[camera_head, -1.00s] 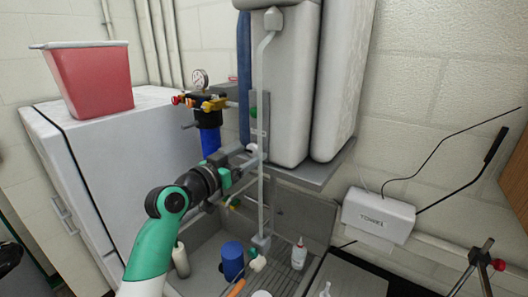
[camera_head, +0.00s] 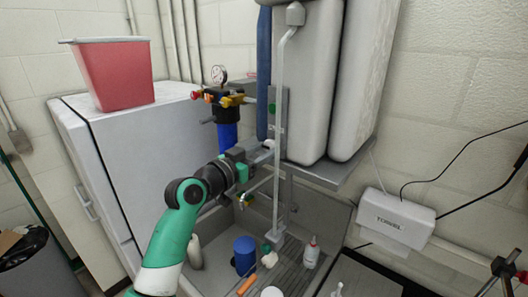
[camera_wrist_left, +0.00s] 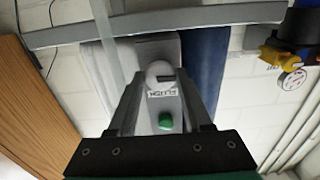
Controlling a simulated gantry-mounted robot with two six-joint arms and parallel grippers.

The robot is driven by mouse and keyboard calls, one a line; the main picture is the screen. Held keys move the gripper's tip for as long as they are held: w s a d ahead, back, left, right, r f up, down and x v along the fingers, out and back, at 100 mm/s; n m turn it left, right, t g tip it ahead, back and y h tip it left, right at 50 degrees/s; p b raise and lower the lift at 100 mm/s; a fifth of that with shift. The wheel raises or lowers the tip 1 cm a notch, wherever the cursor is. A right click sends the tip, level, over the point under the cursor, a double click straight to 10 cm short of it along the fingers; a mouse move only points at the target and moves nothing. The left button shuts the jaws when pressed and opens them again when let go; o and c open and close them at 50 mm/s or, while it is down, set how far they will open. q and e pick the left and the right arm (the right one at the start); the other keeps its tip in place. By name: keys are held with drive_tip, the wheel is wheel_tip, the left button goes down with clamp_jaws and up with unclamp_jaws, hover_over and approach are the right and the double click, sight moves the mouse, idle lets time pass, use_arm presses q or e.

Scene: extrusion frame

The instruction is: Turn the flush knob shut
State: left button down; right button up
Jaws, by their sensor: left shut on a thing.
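The flush knob (camera_wrist_left: 159,72) is a round white knob with a dark slot, on a grey panel (camera_wrist_left: 140,50) with a FLUSH label and a green button (camera_wrist_left: 166,120). In the head view the knob (camera_head: 268,143) is a small white spot at the tips of my left gripper (camera_head: 258,152). In the left wrist view the fingers of my left gripper (camera_wrist_left: 159,78) lie on both sides of the knob and are shut on it. The fingers hide the knob's sides. My right gripper is not in view.
A pressure gauge (camera_head: 219,73) and a blue filter (camera_head: 228,137) stand left of the panel. Large grey tanks (camera_head: 309,85) hang to the right. Below is a sink (camera_head: 215,243) holding a blue container (camera_head: 245,250) and a white bottle (camera_head: 312,252). A red bin (camera_head: 113,75) sits on the white cabinet.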

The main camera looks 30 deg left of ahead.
use_arm(q)
drive_tip(key=shift+f+m+b, duration=0.15)
drive_tip(key=shift+m+b, duration=1.2)
drive_tip(key=shift+m, duration=0.45)
drive_tip(key=m+b, duration=0.1)
drive_tip(key=m, duration=0.2)
drive_tip(key=m+b, duration=0.1)
drive_tip(key=m, duration=0.5)
drive_tip(key=m+b, duration=0.1)
drive_tip(key=m, duration=0.4)
drive_tip(key=shift+a, duration=0.1)
drive_tip(key=shift+c, duration=1.8)
unclamp_jaws()
drive_tip(key=shift+w, duration=0.1)
drive_tip(key=shift+r, duration=0.2)
